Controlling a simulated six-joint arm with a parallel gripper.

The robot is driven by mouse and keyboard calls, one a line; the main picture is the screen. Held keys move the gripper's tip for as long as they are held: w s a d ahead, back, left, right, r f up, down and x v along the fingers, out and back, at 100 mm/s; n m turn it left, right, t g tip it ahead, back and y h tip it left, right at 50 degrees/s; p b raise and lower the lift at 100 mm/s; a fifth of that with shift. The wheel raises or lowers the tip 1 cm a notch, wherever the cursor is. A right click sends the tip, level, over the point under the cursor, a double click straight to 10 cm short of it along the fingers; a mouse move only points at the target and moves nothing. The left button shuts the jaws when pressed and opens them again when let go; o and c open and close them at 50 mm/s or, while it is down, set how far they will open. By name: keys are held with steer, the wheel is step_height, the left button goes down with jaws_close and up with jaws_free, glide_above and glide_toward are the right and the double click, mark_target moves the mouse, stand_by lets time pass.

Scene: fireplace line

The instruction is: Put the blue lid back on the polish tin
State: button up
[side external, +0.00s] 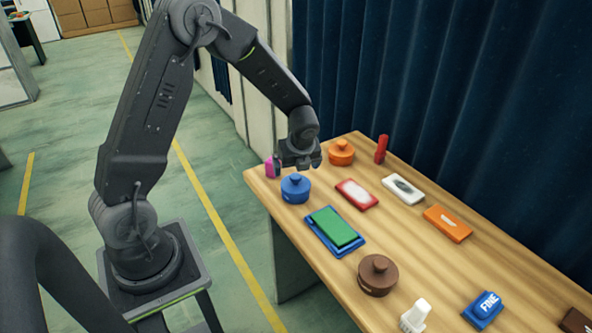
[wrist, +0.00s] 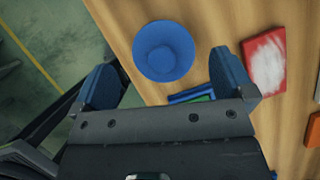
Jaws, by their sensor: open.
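A round blue piece with a raised knob (side external: 295,189) stands upright on the near left end of the wooden table. In the wrist view it is a blue disc (wrist: 164,50) with a smaller round knob. I cannot tell whether it is the lid alone or the lid seated on the polish tin. My gripper (side external: 300,163) is open and empty, just above and behind it in the side view. In the wrist view the blue disc lies between and beyond the two fingertips (wrist: 162,60), with no contact visible. No separate open tin shows clearly.
An orange knobbed tin (side external: 341,153), a pink block (side external: 271,168) and a red upright stick (side external: 381,149) stand nearby. A blue tray (side external: 318,241) holds a green block. A red-edged pad (side external: 357,194) lies right, a brown knobbed tin (side external: 377,277) in front. A dark curtain hangs behind.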

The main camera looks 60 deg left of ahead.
mark_target(296, 177)
steer(key=shift+r, duration=1.85)
steer(key=s+d+r+n+t+h, duration=0.4)
steer(key=s+d+r+n, duration=1.2)
steer(key=s+n, duration=0.4)
steer(key=shift+r+n, duration=0.5)
steer(key=shift+r, duration=0.1)
